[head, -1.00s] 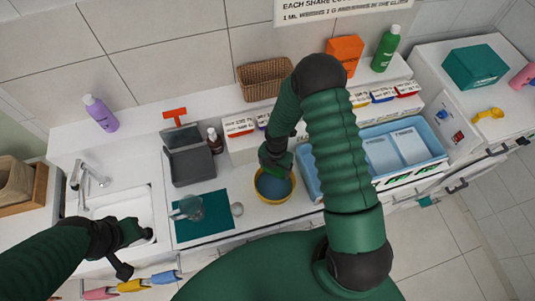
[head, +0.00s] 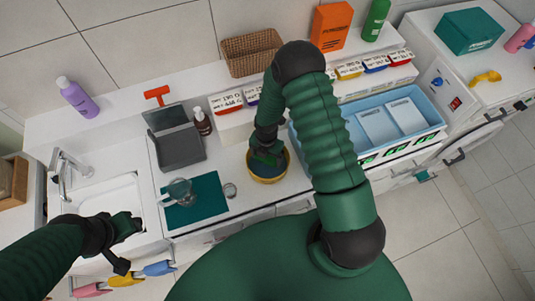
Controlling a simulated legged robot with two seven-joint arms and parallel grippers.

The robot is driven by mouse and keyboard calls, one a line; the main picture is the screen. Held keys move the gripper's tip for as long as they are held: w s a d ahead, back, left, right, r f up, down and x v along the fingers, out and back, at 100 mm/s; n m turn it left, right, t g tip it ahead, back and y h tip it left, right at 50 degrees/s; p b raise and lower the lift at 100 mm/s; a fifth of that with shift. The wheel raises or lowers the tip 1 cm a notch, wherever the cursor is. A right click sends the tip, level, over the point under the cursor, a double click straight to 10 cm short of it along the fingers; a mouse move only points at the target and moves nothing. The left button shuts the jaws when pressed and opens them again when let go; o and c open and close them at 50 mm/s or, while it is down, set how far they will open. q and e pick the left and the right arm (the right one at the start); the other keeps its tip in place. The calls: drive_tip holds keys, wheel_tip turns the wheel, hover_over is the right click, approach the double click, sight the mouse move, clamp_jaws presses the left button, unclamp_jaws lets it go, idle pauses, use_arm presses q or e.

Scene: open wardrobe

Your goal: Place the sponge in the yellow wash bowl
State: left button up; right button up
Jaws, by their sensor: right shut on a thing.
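The yellow wash bowl (head: 271,180) stands on the white counter in the middle of the head view, with a dark blue-grey inside. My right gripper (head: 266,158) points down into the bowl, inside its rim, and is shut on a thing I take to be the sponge. The gripper and forearm hide most of that thing, so its shape and whether it touches the bowl's bottom cannot be told. My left gripper (head: 128,226) is over the front edge of the white sink, apart from the bowl; its jaws are too small to read.
A teal mat (head: 193,204) with a glass jug (head: 180,191) lies left of the bowl. A grey open box (head: 178,150) and a brown bottle (head: 202,122) stand behind. A blue tray (head: 437,121) is to the right. A wicker basket (head: 251,54) stands on the back ledge.

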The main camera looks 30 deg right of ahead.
sight(268, 157)
drive_tip(key=shift+s+a+f, duration=0.1)
drive_tip(key=shift+a+f, duration=0.15)
drive_tip(key=shift+f, duration=0.3)
drive_tip(key=shift+d, duration=0.1)
drive_tip(key=o, duration=0.9)
drive_tip(key=shift+d+f, duration=0.1)
drive_tip(key=shift+d, duration=0.1)
drive_tip(key=shift+o, duration=1.4)
drive_tip(key=shift+d, duration=0.1)
drive_tip(key=shift+o, duration=0.4)
drive_tip(key=shift+d, duration=0.15)
drive_tip(key=shift+a, duration=0.4)
drive_tip(key=r+p, duration=0.3)
drive_tip(key=r, duration=0.2)
drive_tip(key=r+p, duration=0.2)
drive_tip(key=shift+d+r+p, duration=0.15)
drive_tip(key=shift+d+p, duration=0.15)
drive_tip(key=shift+p, duration=0.05)
use_arm(q)
drive_tip(key=v, duration=0.4)
drive_tip(key=shift+w+r, duration=0.3)
drive_tip(key=shift+r, duration=0.1)
use_arm(e)
drive_tip(key=shift+a, duration=0.1)
use_arm(q)
drive_tip(key=shift+w+a+f+b, duration=0.1)
drive_tip(key=shift+a+f+b, duration=0.05)
drive_tip(key=shift+b, duration=0.15)
use_arm(e)
drive_tip(key=shift+a, duration=0.1)
